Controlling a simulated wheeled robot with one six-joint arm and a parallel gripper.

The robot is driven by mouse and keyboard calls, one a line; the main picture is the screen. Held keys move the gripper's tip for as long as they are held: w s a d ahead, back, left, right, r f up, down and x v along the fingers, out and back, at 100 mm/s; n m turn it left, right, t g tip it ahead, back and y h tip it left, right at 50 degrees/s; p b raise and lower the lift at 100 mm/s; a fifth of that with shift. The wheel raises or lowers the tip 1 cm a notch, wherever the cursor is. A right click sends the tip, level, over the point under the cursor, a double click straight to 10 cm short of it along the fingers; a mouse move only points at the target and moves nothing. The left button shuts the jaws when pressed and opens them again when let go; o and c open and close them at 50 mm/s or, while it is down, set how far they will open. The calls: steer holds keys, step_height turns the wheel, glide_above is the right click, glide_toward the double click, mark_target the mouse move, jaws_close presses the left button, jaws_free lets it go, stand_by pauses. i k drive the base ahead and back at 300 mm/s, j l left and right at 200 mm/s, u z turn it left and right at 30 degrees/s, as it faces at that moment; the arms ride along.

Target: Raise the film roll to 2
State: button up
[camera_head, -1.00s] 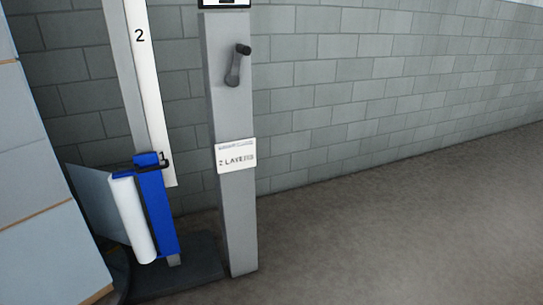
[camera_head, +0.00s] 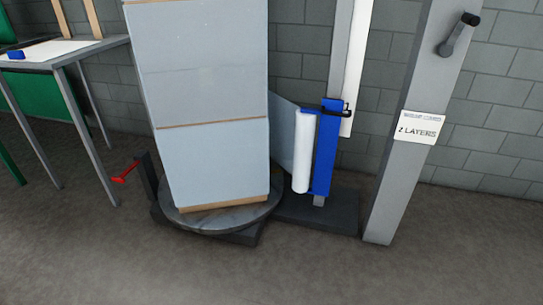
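The white film roll (camera_head: 303,152) stands upright in a blue carriage (camera_head: 326,150) low on the mast (camera_head: 339,62). A sheet of film (camera_head: 281,129) runs from the roll to the stacked load at its left. A black pointer or clamp (camera_head: 343,110) sits at the carriage's top, near the lower end of the white scale strip (camera_head: 357,62). No scale number is readable now. A dark crank handle (camera_head: 457,36) is on the grey post (camera_head: 410,112) at the right. My gripper is not in view.
Pale stacked boxes (camera_head: 212,90) stand on a round turntable (camera_head: 228,219) with a red-handled crank (camera_head: 126,172) at its left. A table (camera_head: 64,58) stands at far left. A sign (camera_head: 420,127) on the post reads "2 LAYERS". The floor in front is clear.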

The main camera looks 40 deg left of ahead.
mark_target(300, 158)
steer(key=u, duration=1.1)
